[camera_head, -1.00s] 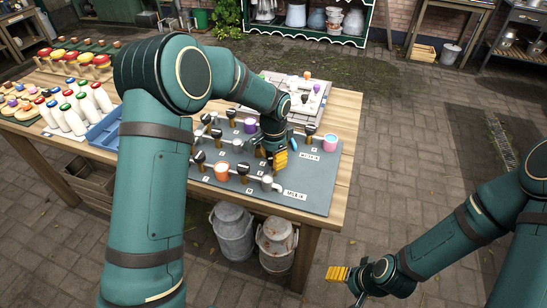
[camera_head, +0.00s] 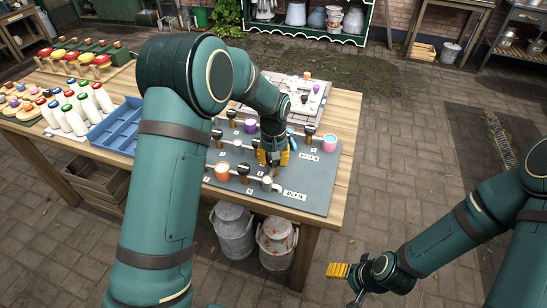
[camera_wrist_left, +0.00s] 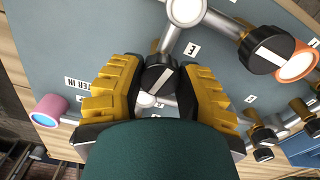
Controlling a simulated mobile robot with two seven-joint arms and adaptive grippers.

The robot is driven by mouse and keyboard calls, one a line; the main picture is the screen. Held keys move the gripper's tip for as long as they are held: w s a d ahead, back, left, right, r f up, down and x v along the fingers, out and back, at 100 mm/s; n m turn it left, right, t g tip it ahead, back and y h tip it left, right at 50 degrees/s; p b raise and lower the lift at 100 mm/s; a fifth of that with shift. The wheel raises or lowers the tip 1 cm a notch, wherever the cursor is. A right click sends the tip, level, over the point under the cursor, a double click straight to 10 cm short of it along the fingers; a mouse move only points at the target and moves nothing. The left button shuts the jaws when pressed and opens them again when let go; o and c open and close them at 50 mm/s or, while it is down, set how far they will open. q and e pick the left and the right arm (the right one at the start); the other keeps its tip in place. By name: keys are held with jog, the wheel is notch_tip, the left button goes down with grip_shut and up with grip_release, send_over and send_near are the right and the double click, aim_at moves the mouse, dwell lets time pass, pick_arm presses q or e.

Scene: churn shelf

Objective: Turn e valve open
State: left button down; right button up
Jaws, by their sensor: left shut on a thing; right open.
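In the left wrist view, a black round valve handle (camera_wrist_left: 155,78) with a white stripe sits on a grey pipe branch. The yellow fingers of my left gripper (camera_wrist_left: 152,92) are on either side of it, shut on it. A label marked E (camera_wrist_left: 191,48) lies on the board between this handle and another black handle (camera_wrist_left: 266,48). In the head view my left gripper (camera_head: 274,158) is low over the pipe board's right part and hides the held handle. My right gripper (camera_head: 339,271) is open and empty, off the table at the lower right.
The grey pipe board (camera_head: 310,202) carries several other valves, an orange cup (camera_head: 222,172), a purple cup (camera_head: 250,126) and a pink-and-blue cup (camera_head: 330,143). A blue crate (camera_head: 117,130) and bottles (camera_head: 88,105) stand at left. Milk cans (camera_head: 276,243) stand below the table.

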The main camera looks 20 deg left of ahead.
pick_arm(q)
jog(key=shift+n, duration=1.1)
jog(key=c, duration=0.5)
grip_release()
notch_tip(320, 180, up, 12)
